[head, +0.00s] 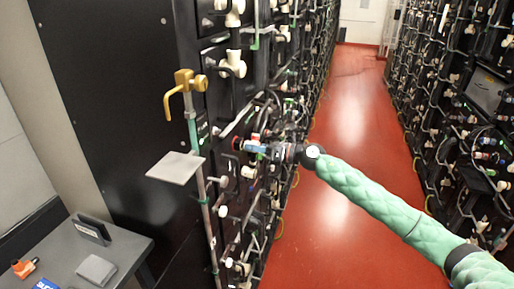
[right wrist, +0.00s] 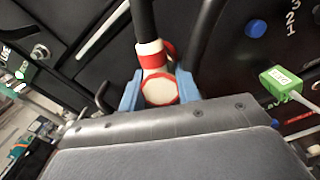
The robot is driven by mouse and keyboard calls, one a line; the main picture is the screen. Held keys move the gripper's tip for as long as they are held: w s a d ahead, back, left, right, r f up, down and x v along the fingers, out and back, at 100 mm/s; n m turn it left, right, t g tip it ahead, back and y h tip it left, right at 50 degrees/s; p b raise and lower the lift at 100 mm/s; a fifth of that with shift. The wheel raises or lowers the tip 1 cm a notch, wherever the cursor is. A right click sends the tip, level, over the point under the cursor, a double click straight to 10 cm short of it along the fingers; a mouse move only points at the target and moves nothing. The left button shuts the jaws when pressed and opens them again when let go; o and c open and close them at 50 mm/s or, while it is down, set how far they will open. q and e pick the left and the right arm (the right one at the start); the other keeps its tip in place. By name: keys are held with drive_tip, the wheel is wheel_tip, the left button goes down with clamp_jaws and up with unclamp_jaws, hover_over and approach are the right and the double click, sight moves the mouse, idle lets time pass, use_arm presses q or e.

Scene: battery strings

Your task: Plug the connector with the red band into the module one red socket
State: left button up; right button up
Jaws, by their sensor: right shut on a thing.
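In the right wrist view, the connector (right wrist: 159,62) is white with a red band and a red-rimmed end, and a black cable runs up from it. My right gripper (right wrist: 158,88) has its blue fingers on both sides of the connector, shut on it. In the head view, the right gripper (head: 257,148) is close to the front of the left rack, with the red-and-white connector (head: 255,137) small at its fingertips. A small dark red ring (head: 237,143), perhaps a socket, sits just left of the fingers. I cannot tell whether the connector touches it. My left gripper is not in view.
The black battery rack (head: 130,90) has white fittings and cables. A pipe with a brass valve (head: 186,82) and a pale plate (head: 175,168) stands left of the gripper. A grey table (head: 125,246) is lower left. The red aisle floor (head: 345,100) is clear.

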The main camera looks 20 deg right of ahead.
drive_tip(key=shift+w+a, duration=0.15)
drive_tip(key=shift+a, duration=0.05)
drive_tip(key=shift+w+a, duration=0.15)
drive_tip(key=shift+a, duration=0.1)
drive_tip(key=o, duration=1.2)
drive_tip(key=shift+w+a, duration=0.1)
drive_tip(key=shift+c, duration=0.2)
drive_tip(key=shift+d+f, duration=0.1)
drive_tip(key=shift+d, duration=0.1)
drive_tip(key=shift+s+d, duration=0.15)
drive_tip(key=shift+s, duration=0.1)
drive_tip(key=shift+s+d+f+b, duration=0.1)
drive_tip(key=shift+s+d+b, duration=0.2)
drive_tip(key=shift+d+b, duration=0.2)
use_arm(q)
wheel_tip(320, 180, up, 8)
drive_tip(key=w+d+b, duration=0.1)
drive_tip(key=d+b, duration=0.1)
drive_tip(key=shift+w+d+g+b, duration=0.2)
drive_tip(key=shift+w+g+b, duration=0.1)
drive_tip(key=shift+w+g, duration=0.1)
use_arm(e)
drive_tip(key=shift+v, duration=2.85)
